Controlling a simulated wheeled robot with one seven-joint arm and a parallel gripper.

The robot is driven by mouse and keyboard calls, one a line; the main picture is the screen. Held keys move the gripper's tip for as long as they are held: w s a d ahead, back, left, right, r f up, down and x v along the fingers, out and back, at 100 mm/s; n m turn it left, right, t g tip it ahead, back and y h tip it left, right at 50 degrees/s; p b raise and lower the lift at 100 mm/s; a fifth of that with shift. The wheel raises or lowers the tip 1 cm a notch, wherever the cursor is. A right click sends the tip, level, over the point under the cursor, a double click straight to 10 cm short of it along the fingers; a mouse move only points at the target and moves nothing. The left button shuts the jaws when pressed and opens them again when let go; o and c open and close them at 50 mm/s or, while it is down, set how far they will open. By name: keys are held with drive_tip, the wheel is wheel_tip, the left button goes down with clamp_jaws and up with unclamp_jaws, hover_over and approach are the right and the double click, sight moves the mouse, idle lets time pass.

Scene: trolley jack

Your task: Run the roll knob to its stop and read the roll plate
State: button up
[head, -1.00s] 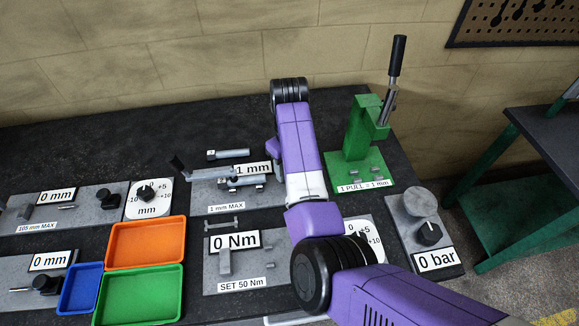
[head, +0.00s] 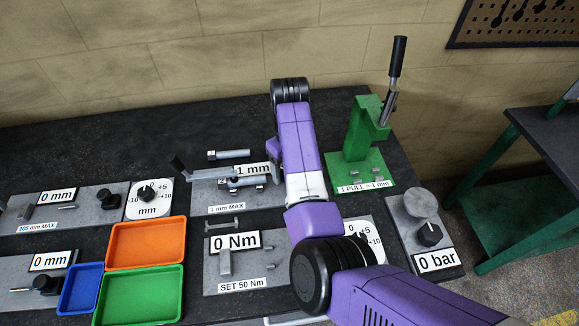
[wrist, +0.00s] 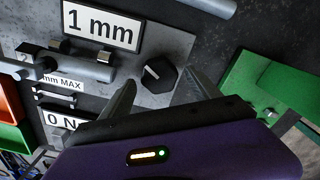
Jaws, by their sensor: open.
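In the wrist view a black hexagonal knob (wrist: 159,74) stands on a grey plate beside a sign reading "1 mm" (wrist: 102,28). It looks like the roll knob, though no label names it. My gripper (wrist: 160,80) is open, with one finger on each side of the knob and no visible grip on it. Whether a finger touches the knob cannot be told. In the head view the "1 mm" sign (head: 253,170) shows left of my purple arm, above a "1 mm MAX" label.
A silver cylinder (head: 247,183) lies on the same fixture. A green press (head: 362,150) with an upright lever stands close to the right. A "0 Nm" station (head: 236,241) is in front. Orange (head: 146,243), green and blue trays sit at left front.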

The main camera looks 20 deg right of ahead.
wheel_tip(320, 180, up, 8)
drive_tip(key=shift+f+b, duration=0.1)
drive_tip(key=shift+b, duration=0.35)
idle(1.8)
